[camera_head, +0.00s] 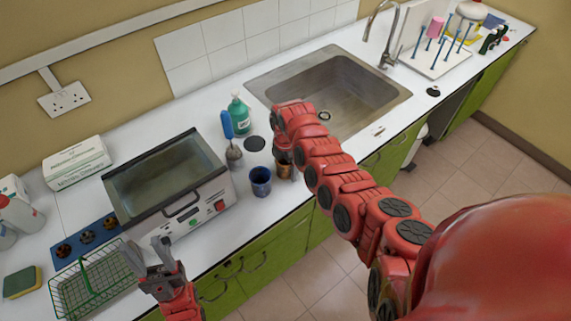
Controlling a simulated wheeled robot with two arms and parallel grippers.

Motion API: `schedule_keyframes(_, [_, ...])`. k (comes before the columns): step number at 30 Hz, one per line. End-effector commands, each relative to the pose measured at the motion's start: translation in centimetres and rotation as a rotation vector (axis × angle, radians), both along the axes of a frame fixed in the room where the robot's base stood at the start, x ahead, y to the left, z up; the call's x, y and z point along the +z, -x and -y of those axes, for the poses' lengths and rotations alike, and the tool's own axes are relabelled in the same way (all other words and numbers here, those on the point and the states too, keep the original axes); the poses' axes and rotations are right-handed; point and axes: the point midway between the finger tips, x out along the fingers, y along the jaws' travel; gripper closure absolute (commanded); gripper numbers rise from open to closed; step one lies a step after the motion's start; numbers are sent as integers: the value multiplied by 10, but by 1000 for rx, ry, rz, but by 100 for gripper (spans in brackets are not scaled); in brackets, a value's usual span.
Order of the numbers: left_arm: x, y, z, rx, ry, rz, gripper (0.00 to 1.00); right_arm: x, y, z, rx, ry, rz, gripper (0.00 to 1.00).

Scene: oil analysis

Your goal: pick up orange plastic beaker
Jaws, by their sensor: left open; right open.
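An orange-brown cup, seemingly the orange plastic beaker (284,170), stands on the white counter near its front edge, just right of a dark blue cup (260,182). My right arm reaches in from the right and bends down over the beaker, hiding its upper part. My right gripper (283,154) is open at the beaker; its fingers are hard to make out, and I cannot tell whether they touch it. My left gripper (148,256) is open and empty at lower left, in front of the water bath and beside the green wire basket.
A water bath (205,192) stands left of the cups. A brush with a blue handle (228,125) and a green bottle (239,114) stand behind them. The sink (385,103) lies behind my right arm. The green wire basket (92,284) and a sponge (21,281) are at lower left.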

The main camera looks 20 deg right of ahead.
Motion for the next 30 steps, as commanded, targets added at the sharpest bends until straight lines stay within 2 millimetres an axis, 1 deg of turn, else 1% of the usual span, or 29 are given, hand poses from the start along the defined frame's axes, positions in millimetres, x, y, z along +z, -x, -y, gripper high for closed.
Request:
schedule_keyframes(6, [0, 0, 0, 0, 0, 0, 50, -1, 0, 0, -1, 0, 1, 0])
schedule_keyframes(7, [0, 0, 0, 0, 0, 0, 50, -1, 0, 0, -1, 0, 0, 4])
schedule_keyframes(11, [0, 0, 0, 0, 0, 0, 50, 0, 0, 0, -1, 0, 0, 27])
schedule_keyframes(12, [0, 0, 0, 0, 0, 0, 50, 0, 0, 0, -1, 0, 0, 34])
schedule_keyframes(14, [0, 0, 0, 0, 0, 0, 50, 0, 0, 0, -1, 0, 0, 45])
schedule_keyframes(15, [0, 0, 0, 0, 0, 0, 50, 0, 0, 0, -1, 0, 0, 52])
schedule_keyframes(17, [0, 0, 0, 0, 0, 0, 50, 0, 0, 0, -1, 0, 0, 63])
schedule_keyframes(18, [0, 0, 0, 0, 0, 0, 50, 0, 0, 0, -1, 0, 0, 70])
schedule_keyframes(19, [0, 0, 0, 0, 0, 0, 50, 0, 0, 0, -1, 0, 0, 72])
schedule_keyframes(30, [-2, 0, 0, 0, 0, 0, 50, 2, -1, 1, -2, 0, 2, 72])
